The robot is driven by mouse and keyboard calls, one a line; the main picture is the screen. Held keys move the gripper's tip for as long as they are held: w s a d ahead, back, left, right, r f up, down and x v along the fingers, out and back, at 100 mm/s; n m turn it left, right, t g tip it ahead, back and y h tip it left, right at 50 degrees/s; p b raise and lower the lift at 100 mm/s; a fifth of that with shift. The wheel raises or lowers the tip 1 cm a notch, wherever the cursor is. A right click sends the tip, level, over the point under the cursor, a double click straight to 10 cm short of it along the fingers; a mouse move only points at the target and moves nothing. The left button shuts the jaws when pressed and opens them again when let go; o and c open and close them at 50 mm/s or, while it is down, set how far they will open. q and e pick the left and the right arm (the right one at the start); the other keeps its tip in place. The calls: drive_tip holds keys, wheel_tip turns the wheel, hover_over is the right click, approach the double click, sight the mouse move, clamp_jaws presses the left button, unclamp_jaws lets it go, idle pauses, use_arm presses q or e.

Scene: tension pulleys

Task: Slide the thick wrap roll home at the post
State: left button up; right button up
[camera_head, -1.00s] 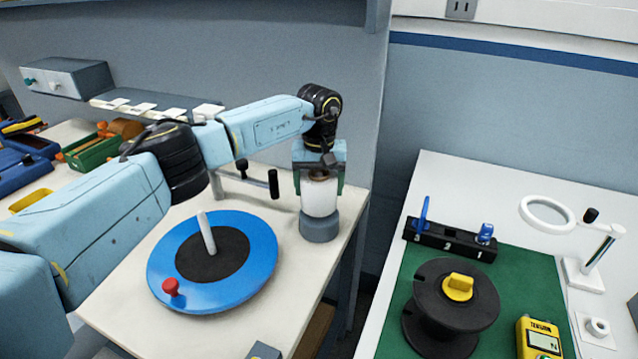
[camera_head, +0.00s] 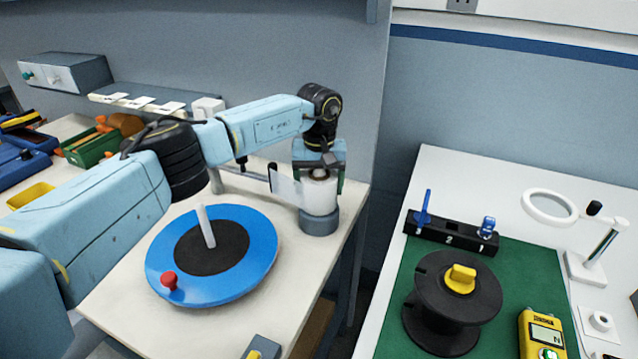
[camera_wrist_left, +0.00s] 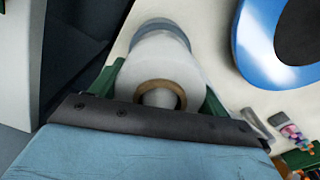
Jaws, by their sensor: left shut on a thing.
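The thick white wrap roll (camera_head: 320,198) stands upright on a round grey base (camera_head: 319,222) at the right corner of the left table. My left gripper (camera_head: 319,182) is over it from above, its green fingers shut on the roll's two sides. In the left wrist view the roll (camera_wrist_left: 172,62) shows its brown core ring (camera_wrist_left: 160,92), with a pale post end (camera_wrist_left: 160,99) inside the core. The gripper (camera_wrist_left: 162,85) spans the roll there too. The roll's lower end appears to meet the grey base. A translucent film strip (camera_head: 287,187) runs left from the roll. My right gripper is out of view.
A blue turntable (camera_head: 262,250) with a pale upright rod and red knob lies left of the roll. A dark roller (camera_head: 272,176) stands close by. The right table holds a black spool (camera_head: 450,330), a numbered rack (camera_head: 450,238) and a yellow meter (camera_head: 542,335).

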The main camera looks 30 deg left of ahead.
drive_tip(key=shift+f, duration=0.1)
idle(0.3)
use_arm(q)
drive_tip(key=o, duration=1.4)
drive_tip(key=shift+f, duration=0.15)
drive_tip(key=shift+o, duration=0.2)
wheel_tip(320, 180, up, 6)
drive_tip(key=shift+f, duration=0.15)
wheel_tip(320, 180, up, 7)
drive_tip(key=shift+r, duration=0.4)
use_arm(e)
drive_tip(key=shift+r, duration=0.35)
use_arm(q)
drive_tip(key=shift+r+p, duration=0.1)
drive_tip(key=shift+p, duration=0.25)
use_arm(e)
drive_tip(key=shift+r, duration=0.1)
